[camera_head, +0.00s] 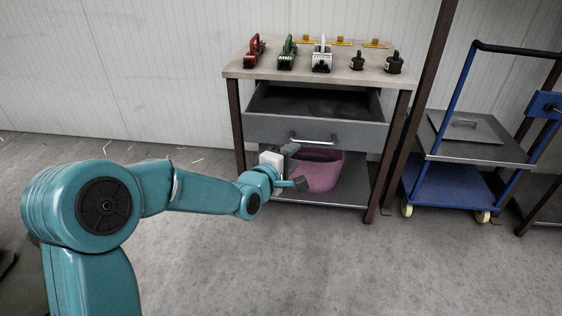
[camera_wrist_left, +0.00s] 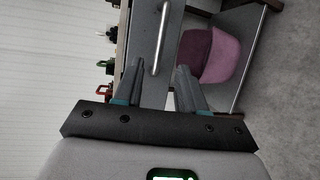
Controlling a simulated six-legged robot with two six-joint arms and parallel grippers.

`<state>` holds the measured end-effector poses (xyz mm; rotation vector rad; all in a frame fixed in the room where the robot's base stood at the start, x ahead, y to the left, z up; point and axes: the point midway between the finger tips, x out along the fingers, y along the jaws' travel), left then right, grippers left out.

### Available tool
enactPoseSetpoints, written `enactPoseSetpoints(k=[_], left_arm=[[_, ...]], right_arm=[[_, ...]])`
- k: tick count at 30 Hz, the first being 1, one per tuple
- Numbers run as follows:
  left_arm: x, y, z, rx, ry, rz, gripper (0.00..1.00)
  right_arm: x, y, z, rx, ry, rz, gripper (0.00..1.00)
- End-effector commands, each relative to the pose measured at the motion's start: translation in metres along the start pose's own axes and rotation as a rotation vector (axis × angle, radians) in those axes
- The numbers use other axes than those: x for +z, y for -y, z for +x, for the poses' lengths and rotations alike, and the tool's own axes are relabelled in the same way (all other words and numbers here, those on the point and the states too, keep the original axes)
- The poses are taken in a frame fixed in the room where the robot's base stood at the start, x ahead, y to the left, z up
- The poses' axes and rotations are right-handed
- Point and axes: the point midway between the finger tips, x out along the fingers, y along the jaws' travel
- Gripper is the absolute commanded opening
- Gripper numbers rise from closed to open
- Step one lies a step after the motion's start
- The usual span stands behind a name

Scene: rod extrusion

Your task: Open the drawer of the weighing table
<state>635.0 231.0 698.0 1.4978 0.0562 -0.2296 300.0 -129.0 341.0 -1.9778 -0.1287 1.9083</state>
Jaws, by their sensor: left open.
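The weighing table (camera_head: 232,73) stands against the wall with its grey drawer (camera_head: 270,128) pulled out, and its dark, empty-looking inside shows. The drawer's bar handle (camera_head: 313,141) is on the front panel; it also shows in the left wrist view (camera_wrist_left: 161,38). My left gripper (camera_head: 296,167) is open and empty, just in front of and slightly below the handle. In the left wrist view, its two fingers (camera_wrist_left: 158,68) point toward the handle, with a gap between them and no visible contact. My right gripper is not in view.
A pink bin (camera_head: 320,172) sits on the lower shelf (camera_head: 345,195) below the drawer. Several small tools, including a green one (camera_head: 287,54), stand on the tabletop. A blue trolley (camera_head: 450,185) is at the right. The floor (camera_head: 270,265) in front is clear.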

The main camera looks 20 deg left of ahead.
Motion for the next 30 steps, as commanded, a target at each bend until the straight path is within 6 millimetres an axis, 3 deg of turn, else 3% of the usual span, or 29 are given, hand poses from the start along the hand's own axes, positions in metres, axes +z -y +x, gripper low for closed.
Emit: enactPoseSetpoints(k=[3,9,25,28,30], left_arm=[[-0.001,-0.002,-0.026,0.000,-0.001,-0.001,0.40],[-0.001,0.000,-0.048,-0.001,-0.001,-0.001,0.40],[-0.001,0.001,-0.051,-0.001,-0.001,-0.001,0.40],[0.000,0.017,-0.046,-0.032,0.002,-0.007,0.40],[0.004,0.048,-0.041,-0.093,0.012,-0.019,0.40]], right_arm=[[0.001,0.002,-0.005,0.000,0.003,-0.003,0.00],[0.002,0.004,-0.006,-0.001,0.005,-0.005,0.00],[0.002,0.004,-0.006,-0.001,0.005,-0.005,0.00],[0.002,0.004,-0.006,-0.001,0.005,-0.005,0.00],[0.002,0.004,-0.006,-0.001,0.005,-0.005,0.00]])
